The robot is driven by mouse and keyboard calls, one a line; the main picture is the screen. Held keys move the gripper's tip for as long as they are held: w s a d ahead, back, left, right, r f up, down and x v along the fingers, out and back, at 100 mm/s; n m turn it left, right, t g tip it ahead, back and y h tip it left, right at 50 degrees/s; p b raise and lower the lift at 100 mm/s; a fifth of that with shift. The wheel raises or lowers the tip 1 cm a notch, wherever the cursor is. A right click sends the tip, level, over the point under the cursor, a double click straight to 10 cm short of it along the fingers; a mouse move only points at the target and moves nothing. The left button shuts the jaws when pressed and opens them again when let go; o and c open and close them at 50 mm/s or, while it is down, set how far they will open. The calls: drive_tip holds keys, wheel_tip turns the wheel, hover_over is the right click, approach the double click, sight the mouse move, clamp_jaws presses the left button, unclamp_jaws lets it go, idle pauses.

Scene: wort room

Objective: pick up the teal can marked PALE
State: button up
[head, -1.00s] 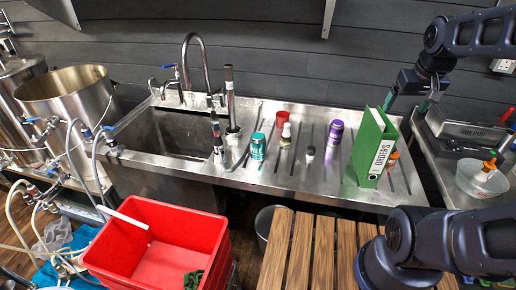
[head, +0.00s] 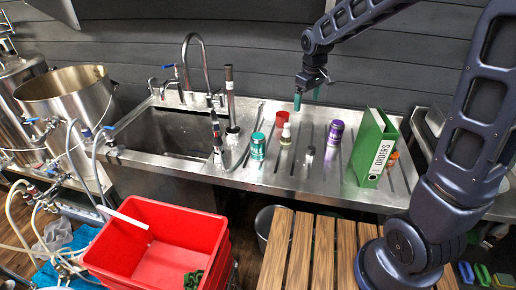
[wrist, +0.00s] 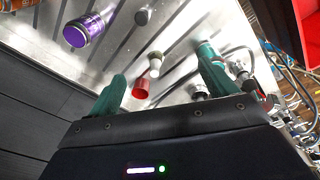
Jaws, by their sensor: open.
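The teal can (head: 258,146) stands upright on the steel drainboard, right of the sink basin, in the head view. My gripper (head: 308,97) is open and empty above the back of the drainboard, to the right of the can and apart from it. In the wrist view my gripper (wrist: 163,75) shows two teal fingers spread wide. Teal by the right fingertip there may include part of the can; finger and can are hard to tell apart. The PALE marking is too small to read.
Around the can stand a red cup (head: 282,118), a white bottle (head: 286,134), a small dark-capped jar (head: 309,155) and a purple can (head: 335,132). A green ORDERS binder (head: 369,146) stands at the right. The tall faucet (head: 197,62) rises behind the sink.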

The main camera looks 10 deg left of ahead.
sight(257, 136)
drive_tip(key=s+a+f+n, duration=0.1)
drive_tip(key=a+f, duration=0.3)
drive_tip(key=a, duration=0.1)
drive_tip(key=a+f+n+g, duration=0.1)
drive_tip(key=a+f+n, duration=0.1)
drive_tip(key=a, duration=0.4)
drive_tip(key=s+a+f+n, duration=0.1)
drive_tip(key=a+f, duration=0.4)
drive_tip(key=a, duration=0.1)
drive_tip(key=shift+s+a+f+n+h, duration=0.15)
drive_tip(key=shift+s+f+n+h, duration=0.15)
drive_tip(key=shift+f, duration=0.05)
wheel_tip(257, 136, down, 4)
drive_tip(key=shift+f, duration=0.15)
drive_tip(key=shift+w+f, duration=0.2)
drive_tip(key=shift+f, duration=3.05)
drive_tip(key=c, duration=1.3)
